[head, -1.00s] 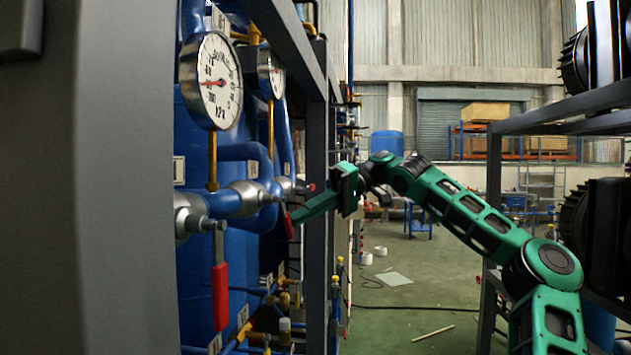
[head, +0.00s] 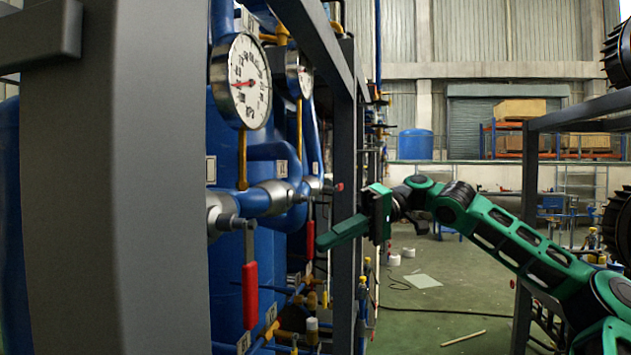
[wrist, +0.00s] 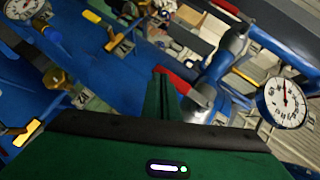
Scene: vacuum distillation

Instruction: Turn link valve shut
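Two valves with red lever handles sit on the blue pipework at the left of the head view. The nearer red handle (head: 250,295) hangs straight down. The farther red handle (head: 310,240) also hangs down, just left of my fingertips. Which one is the link valve I cannot tell. My green gripper (head: 322,240) points left into the rack, its fingers appearing together as one narrow beam. In the wrist view the fingers (wrist: 160,85) look closed with nothing between them. A red handle (wrist: 184,82) lies just right of their tips; contact is unclear.
A round white gauge (head: 248,80) stands above the nearer valve, with another gauge (head: 299,76) behind it. A dark grey rack post (head: 345,200) stands beside my gripper. A second rack (head: 528,200) is at the right. Green floor between the racks is largely open.

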